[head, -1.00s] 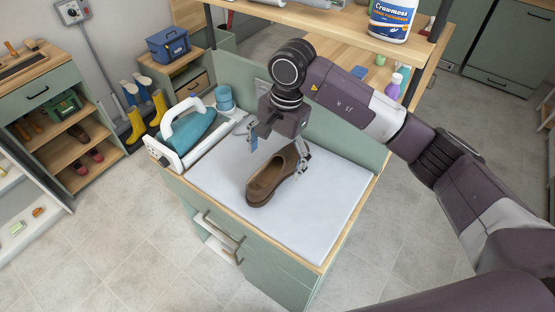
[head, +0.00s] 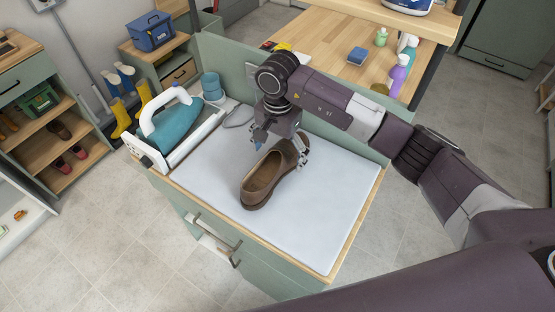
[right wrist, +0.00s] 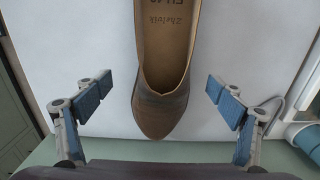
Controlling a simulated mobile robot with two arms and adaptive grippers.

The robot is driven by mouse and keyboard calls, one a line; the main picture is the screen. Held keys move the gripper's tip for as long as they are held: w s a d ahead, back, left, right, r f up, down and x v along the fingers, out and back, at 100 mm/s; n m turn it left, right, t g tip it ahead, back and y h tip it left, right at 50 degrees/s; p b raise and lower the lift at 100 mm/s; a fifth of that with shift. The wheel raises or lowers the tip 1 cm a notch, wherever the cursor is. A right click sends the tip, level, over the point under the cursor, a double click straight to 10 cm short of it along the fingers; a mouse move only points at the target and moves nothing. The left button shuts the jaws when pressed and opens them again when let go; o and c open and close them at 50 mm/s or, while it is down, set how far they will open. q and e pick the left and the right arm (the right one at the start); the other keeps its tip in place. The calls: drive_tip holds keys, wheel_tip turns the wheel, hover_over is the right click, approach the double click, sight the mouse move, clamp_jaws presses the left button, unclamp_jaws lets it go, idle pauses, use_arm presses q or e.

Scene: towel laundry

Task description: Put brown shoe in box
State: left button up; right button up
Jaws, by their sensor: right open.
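The brown shoe (head: 262,183) stands on the white top of a green cabinet, its opening toward the front left and its toe toward the back. My right gripper (head: 281,148) is over the toe end, fingers apart, one to each side, and partly hides it. In the right wrist view the shoe (right wrist: 160,95) has its toe between the open fingers (right wrist: 159,86), with a gap on both sides. My left gripper is not in view. A blue box (head: 152,31) sits on a small shelf at the back left; I cannot tell whether it is the task's box.
A raised green panel (head: 337,133) borders the back. A wooden table (head: 335,45) with bottles stands behind. The white top's front right is clear.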

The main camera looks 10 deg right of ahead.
sight(277, 162)
drive_tip(key=shift+w+f+p, duration=0.15)
drive_tip(key=shift+f+p, duration=0.35)
drive_tip(key=shift+f, duration=1.1)
drive_tip(key=shift+a, duration=0.1)
drive_tip(key=c, duration=1.7)
